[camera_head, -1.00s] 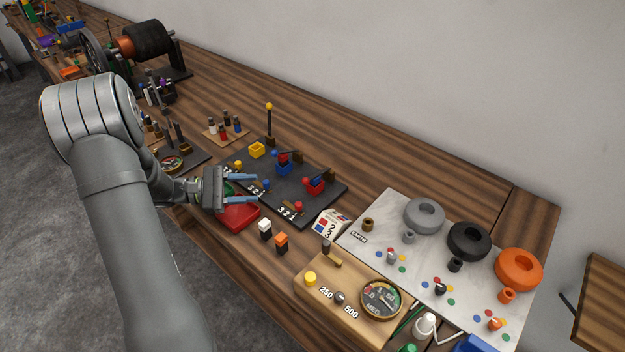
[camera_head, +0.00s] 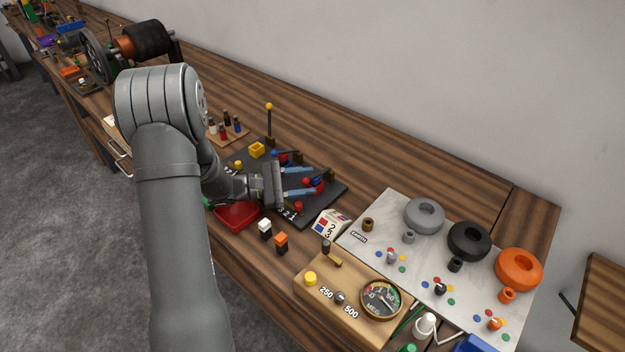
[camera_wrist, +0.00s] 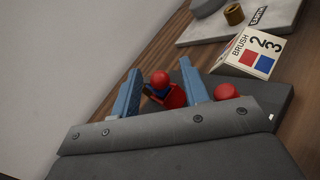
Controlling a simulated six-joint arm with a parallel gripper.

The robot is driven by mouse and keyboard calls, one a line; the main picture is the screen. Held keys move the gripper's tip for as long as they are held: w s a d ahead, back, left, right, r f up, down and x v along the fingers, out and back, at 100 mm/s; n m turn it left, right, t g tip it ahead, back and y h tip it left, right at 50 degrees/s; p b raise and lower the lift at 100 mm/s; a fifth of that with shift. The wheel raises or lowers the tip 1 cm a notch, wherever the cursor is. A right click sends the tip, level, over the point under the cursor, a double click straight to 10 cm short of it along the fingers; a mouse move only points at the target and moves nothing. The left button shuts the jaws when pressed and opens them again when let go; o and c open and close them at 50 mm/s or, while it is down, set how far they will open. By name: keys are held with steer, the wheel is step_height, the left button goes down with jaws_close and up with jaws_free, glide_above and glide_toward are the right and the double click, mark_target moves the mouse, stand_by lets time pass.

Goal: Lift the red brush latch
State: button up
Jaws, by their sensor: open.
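The red brush latch shows in the head view as a red ball and red block (camera_head: 318,187) on the dark board (camera_head: 325,203), partly hidden by my gripper. In the wrist view its red ball (camera_wrist: 160,79) lies between my two blue fingers, with a red block (camera_wrist: 175,97) just beside it. My gripper (camera_head: 306,181) is open, its fingers on either side of the latch; whether they touch it I cannot tell. A separate red knob (camera_wrist: 225,91) sits just outside the right finger in the wrist view; it also shows near the board's front in the head view (camera_head: 298,206).
A blue latch sits left of the red one, mostly hidden. A yellow holder (camera_head: 257,150) and a yellow-topped post (camera_head: 269,118) stand behind. A brush sign block (camera_head: 331,223) stands right, a red tray (camera_head: 237,216) in front. Bare wood lies behind the board.

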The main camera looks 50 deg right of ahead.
steer(key=shift+x, duration=1.2)
jaws_close()
steer(key=shift+r, duration=0.1)
